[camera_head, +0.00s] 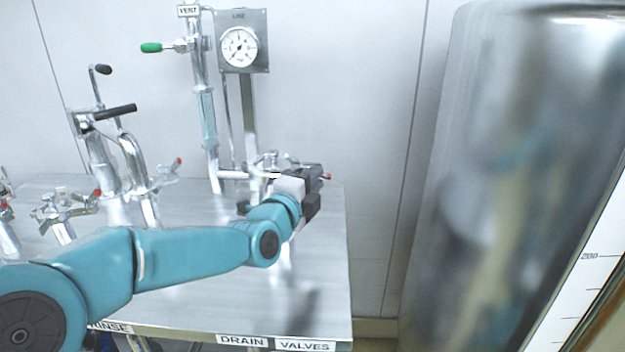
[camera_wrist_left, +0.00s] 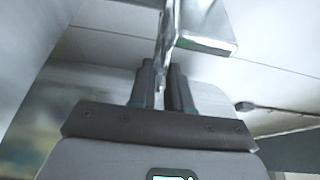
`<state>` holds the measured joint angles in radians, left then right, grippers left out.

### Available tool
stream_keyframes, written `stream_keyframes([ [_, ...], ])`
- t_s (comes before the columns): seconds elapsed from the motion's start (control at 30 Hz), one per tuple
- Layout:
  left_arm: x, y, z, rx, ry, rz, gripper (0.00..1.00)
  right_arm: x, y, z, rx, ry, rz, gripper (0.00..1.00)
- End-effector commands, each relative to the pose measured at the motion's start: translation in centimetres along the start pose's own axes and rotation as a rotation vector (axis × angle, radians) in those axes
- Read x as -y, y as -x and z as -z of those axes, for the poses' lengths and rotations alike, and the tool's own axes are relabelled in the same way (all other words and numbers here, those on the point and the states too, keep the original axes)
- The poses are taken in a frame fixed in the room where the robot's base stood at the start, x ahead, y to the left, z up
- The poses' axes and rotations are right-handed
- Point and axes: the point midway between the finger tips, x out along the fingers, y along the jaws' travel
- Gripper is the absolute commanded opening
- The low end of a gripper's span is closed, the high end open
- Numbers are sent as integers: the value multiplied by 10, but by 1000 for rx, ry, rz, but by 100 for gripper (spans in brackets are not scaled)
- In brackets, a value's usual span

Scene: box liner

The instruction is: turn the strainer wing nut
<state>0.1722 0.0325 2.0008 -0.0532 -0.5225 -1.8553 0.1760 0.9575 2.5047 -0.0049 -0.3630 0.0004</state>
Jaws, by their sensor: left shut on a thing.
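My left gripper (camera_head: 314,192) reaches across the steel bench to the pipework at its right end. In the left wrist view the two dark fingers (camera_wrist_left: 164,88) are closed on a thin shiny metal wing (camera_wrist_left: 164,45), which I take for the strainer wing nut. A wider bright metal piece (camera_wrist_left: 207,28) joins it and extends right above the fingers. In the head view the gripper hides most of the wing nut. A small red tip (camera_head: 328,176) shows just beyond the gripper; I cannot tell which part it belongs to. My right gripper is not in view.
The steel bench (camera_head: 200,305) carries a sight-glass pipe (camera_head: 208,120), a gauge panel (camera_head: 243,40), a green-tipped vent valve (camera_head: 152,47), a black-handled valve (camera_head: 115,112) and red-tipped fittings (camera_head: 65,210). A large steel vessel (camera_head: 500,180) stands at right.

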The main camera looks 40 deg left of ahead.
Motion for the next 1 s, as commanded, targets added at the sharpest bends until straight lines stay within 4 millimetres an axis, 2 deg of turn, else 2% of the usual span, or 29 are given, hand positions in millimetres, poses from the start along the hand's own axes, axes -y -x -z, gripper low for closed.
stream_keyframes([
  [0.17,0,0,0,0,1,0,0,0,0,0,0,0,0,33],
  [0.2,0,0,0,0,1,0,24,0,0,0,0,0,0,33],
  [0.23,0,0,0,0,1,0,33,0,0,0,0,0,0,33],
  [0.53,0,1,0,0,2,1,33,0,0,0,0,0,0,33],
  [0.63,1,8,0,1,2,3,33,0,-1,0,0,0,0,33],
  [0.77,1,33,-1,1,2,4,33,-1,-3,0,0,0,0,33],
  [1.0,1,98,-1,2,2,4,33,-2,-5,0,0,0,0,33],
])
